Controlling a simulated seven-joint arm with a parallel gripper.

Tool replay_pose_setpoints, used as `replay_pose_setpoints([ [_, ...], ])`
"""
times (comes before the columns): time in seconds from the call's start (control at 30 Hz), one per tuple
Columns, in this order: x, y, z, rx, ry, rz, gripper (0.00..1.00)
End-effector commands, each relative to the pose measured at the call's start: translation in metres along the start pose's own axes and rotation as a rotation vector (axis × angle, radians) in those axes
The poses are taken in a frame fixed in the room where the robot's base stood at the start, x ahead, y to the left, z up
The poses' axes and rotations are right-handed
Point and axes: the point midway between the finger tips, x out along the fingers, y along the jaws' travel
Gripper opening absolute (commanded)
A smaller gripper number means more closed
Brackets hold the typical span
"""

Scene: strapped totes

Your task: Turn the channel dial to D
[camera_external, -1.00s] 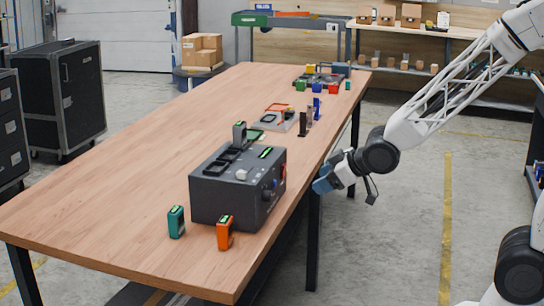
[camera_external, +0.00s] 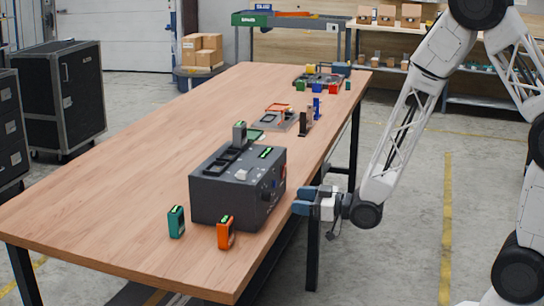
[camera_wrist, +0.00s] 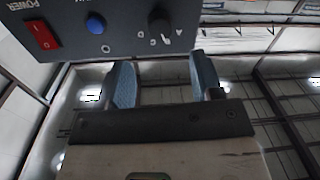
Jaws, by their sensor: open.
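The channel dial is a black knob (camera_wrist: 160,22) on the grey control box. White letters A, C and D show around it in the wrist view; where its pointer stands I cannot tell. In the external view the dial (camera_external: 266,195) is a small dark knob on the face of the control box (camera_external: 222,203). My gripper (camera_external: 297,201) is beside that face, to the right and just past the table edge. In the wrist view the two blue fingers of my gripper (camera_wrist: 160,70) are apart, with nothing between them. The dial lies beyond the gap, with no visible contact.
A red power switch (camera_wrist: 43,34) and a blue button (camera_wrist: 96,23) share the panel with the dial. A teal device (camera_external: 176,222) and an orange device (camera_external: 225,233) stand on the wooden table (camera_external: 110,210) near the box. Small parts stand farther back.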

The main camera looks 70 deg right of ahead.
Motion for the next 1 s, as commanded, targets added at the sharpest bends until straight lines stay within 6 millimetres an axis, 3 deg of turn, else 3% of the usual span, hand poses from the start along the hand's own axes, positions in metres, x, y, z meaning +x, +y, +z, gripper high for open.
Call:
replay_pose_setpoints([
  [0.57,0.003,0.000,0.001,0.001,0.008,0.000,0.60],
  [1.0,0.038,0.000,0.001,0.000,0.008,-0.002,0.60],
])
